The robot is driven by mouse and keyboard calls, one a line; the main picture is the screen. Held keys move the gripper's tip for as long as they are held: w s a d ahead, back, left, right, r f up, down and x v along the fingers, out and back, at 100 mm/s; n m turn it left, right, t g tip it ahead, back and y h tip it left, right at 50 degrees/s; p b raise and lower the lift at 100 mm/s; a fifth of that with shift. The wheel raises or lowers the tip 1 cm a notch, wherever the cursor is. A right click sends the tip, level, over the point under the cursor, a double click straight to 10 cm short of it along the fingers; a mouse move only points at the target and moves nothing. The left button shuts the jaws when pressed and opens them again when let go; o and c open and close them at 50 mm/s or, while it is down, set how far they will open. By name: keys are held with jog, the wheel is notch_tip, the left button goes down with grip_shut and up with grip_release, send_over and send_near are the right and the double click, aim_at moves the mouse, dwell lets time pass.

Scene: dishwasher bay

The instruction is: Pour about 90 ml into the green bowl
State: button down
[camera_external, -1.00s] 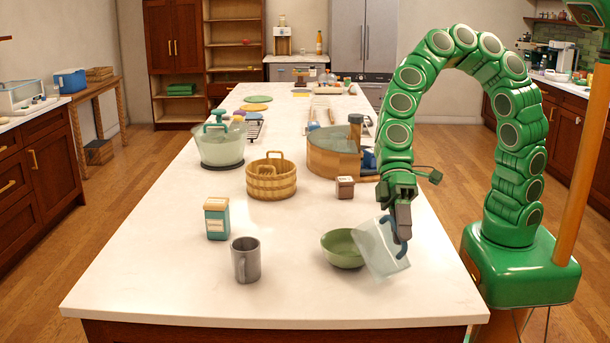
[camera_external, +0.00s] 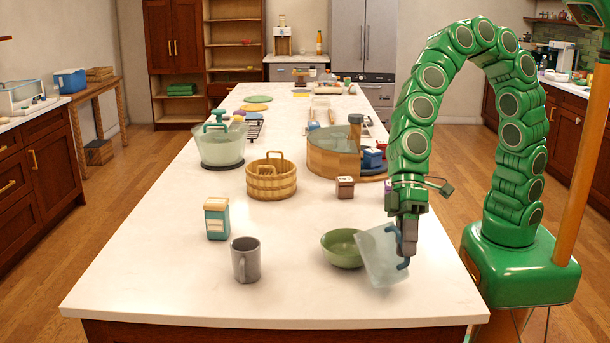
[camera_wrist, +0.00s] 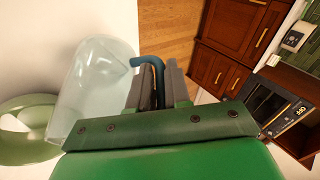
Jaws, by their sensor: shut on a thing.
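My gripper (camera_external: 407,245) is shut on the blue handle of a clear pitcher (camera_external: 381,257). The pitcher is tilted to the left, its rim side beside the green bowl (camera_external: 342,249). The bowl sits upright on the white counter near its front right. In the wrist view the pitcher (camera_wrist: 95,85) hangs left of my gripper (camera_wrist: 160,85), and its blue handle passes between the fingers. Part of the green bowl (camera_wrist: 28,125) shows at the left edge there. I cannot make out a stream or the liquid level.
A grey mug (camera_external: 245,260) and a teal canister (camera_external: 216,219) stand left of the bowl. A wooden basket (camera_external: 271,182), a small brown box (camera_external: 345,188) and a large wooden tub (camera_external: 328,160) stand behind. The counter's front left is clear.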

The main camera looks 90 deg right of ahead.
jog(key=shift+s+a+f+n+t+h, duration=0.25)
jog(key=shift+s+a+f+t+h, duration=0.3)
jog(key=shift+a+f+h, duration=0.45)
jog(key=shift+s+a+f+n+t+h, duration=0.2)
jog(key=shift+s+a+f+t+h, duration=0.35)
jog(key=shift+a+f+h, duration=0.4)
jog(key=shift+s+a+f+n+t+h, duration=0.35)
jog(key=shift+a+f+t+h, duration=0.35)
jog(key=shift+h, duration=0.45)
jog(key=shift+s+a+f, duration=0.1)
jog(key=shift+f, duration=0.05)
jog(key=shift+a, duration=0.1)
